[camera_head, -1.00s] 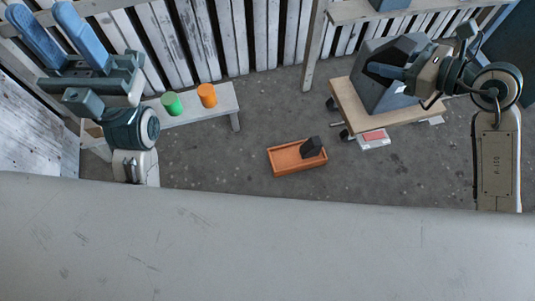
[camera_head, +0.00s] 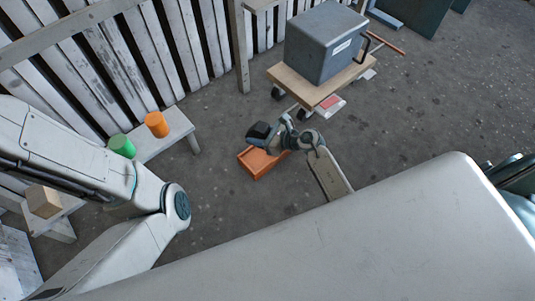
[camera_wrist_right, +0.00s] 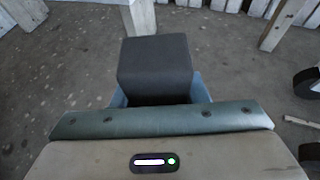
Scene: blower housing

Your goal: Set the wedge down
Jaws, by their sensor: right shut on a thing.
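The dark grey wedge (camera_head: 258,130) is at the far end of my right gripper (camera_head: 268,140) in the head view. In the right wrist view the wedge (camera_wrist_right: 155,62) sits between the two blue fingers of the right gripper (camera_wrist_right: 160,98), which is shut on it. The orange tray (camera_head: 252,168) is on the floor below and just in front of the wedge, partly hidden by the gripper. I cannot tell whether the wedge touches the tray. My left gripper is out of view; only my left arm shows.
A grey housing (camera_head: 326,42) stands on a wheeled wooden-topped cart (camera_head: 312,93), with a red and white item (camera_head: 330,105) beside it. A wooden block (camera_head: 43,201) is at left.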

